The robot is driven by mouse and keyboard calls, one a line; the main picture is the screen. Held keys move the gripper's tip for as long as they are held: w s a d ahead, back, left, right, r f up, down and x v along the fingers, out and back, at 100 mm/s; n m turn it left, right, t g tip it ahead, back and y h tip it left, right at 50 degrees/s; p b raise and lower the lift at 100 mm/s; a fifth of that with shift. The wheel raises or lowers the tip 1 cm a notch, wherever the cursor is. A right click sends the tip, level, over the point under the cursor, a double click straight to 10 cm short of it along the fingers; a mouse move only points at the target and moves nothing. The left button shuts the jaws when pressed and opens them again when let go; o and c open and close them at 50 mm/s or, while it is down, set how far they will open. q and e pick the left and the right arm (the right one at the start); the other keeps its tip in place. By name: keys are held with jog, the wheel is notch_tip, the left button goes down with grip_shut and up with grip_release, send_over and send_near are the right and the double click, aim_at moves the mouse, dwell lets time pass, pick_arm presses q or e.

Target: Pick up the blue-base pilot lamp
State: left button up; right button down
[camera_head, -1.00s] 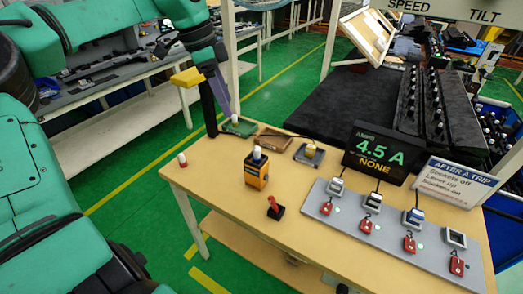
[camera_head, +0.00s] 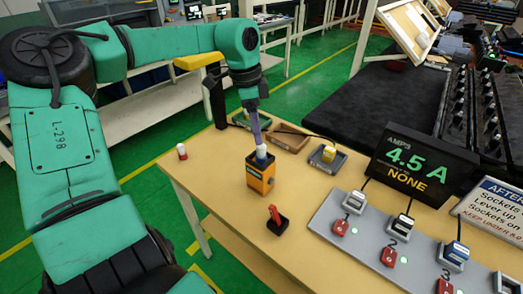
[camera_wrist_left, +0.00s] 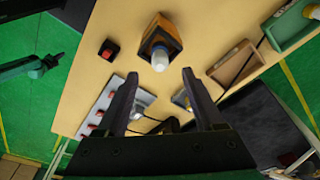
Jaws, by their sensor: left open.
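The blue-base pilot lamp (camera_head: 261,153) has a pale bulb and a blue collar. It stands upright in the top of an orange box (camera_head: 260,176) on the wooden table. It also shows in the left wrist view (camera_wrist_left: 159,59), just beyond the fingertips and roughly midway between their lines. My left gripper (camera_head: 257,138) points down at the lamp from above in the head view. Its two fingers are apart with nothing between them in the left wrist view (camera_wrist_left: 160,85). The gap between fingertips and bulb is hard to judge.
A red-based lamp (camera_head: 182,152) stands at the table's left edge. A yellow-based lamp sits in a grey tray (camera_head: 338,162). A red lever switch (camera_head: 276,218), a grey socket panel (camera_head: 366,248) and a 4.5 A display (camera_head: 425,164) are to the right and front.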

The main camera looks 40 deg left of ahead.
pick_arm(q)
jog(key=f+p, duration=0.1)
jog(key=f, duration=0.2)
jog(key=f+p, duration=0.1)
jog(key=f, duration=0.1)
jog(key=shift+w+d+f+p, duration=0.15)
jog(key=shift+w+d+p, duration=0.15)
jog(key=shift+d, duration=0.05)
jog(key=shift+w+f, duration=0.1)
jog(key=shift+f, duration=0.2)
grip_shut()
jog(key=shift+r, duration=0.15)
notch_tip(320, 180, up, 28)
jog(key=b, duration=0.1)
